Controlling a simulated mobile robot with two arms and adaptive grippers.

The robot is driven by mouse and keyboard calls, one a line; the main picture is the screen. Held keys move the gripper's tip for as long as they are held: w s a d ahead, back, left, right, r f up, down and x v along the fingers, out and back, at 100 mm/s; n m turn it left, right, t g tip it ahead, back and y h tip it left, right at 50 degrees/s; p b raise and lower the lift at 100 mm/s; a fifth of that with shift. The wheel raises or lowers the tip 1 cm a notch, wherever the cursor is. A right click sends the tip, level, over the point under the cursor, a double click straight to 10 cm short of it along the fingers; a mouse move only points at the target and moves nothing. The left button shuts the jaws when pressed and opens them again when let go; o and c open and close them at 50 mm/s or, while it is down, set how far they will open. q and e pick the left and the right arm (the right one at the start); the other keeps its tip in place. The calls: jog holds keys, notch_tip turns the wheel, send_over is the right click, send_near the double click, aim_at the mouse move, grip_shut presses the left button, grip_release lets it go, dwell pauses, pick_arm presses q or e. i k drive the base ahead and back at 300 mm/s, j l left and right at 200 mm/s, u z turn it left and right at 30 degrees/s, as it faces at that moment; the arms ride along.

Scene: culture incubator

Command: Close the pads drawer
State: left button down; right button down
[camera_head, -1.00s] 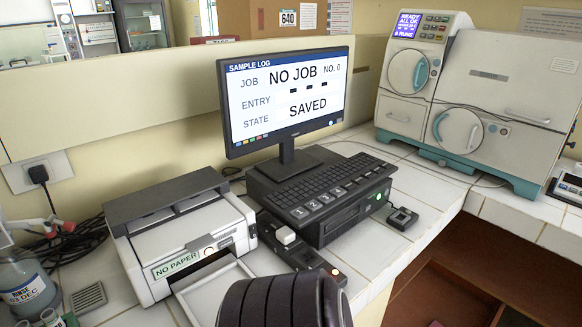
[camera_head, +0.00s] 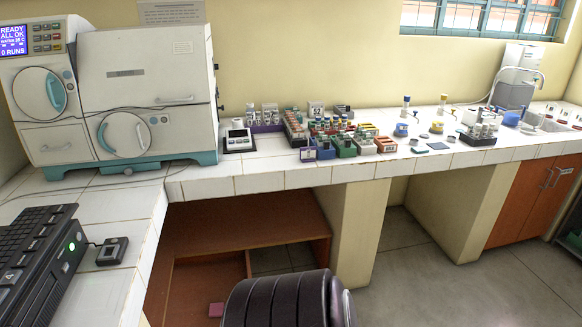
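I see no drawer marked as the pads drawer. Under the counter, left of the pillar, is a reddish-brown wooden unit (camera_head: 240,235) with a divider. Neither of my grippers is in view. A dark ribbed part at the bottom middle seems to be mine and hides some of the floor and wooden unit.
A white incubator-like machine (camera_head: 150,90) stands on the tiled counter (camera_head: 250,183) at left, near a keyboard (camera_head: 30,235). Racks of vials (camera_head: 355,140) fill the counter's middle. A pillar (camera_head: 360,235) stands below. An orange cabinet (camera_head: 530,200) with shut doors is at right; floor between is clear.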

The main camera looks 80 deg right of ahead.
aim_at(198, 283)
jog(key=k+z, duration=0.1)
jog(key=z, duration=0.35)
jog(key=l+z, duration=0.1)
jog(key=z, duration=0.4)
jog(key=k+l+z, duration=0.15)
jog(key=z, duration=0.3)
jog(key=l+z, duration=0.1)
jog(key=z, duration=0.35)
jog(key=k+l, duration=0.1)
jog(key=l, duration=0.2)
jog(key=l+z, duration=0.1)
jog(key=l, duration=0.2)
jog(key=k, duration=0.05)
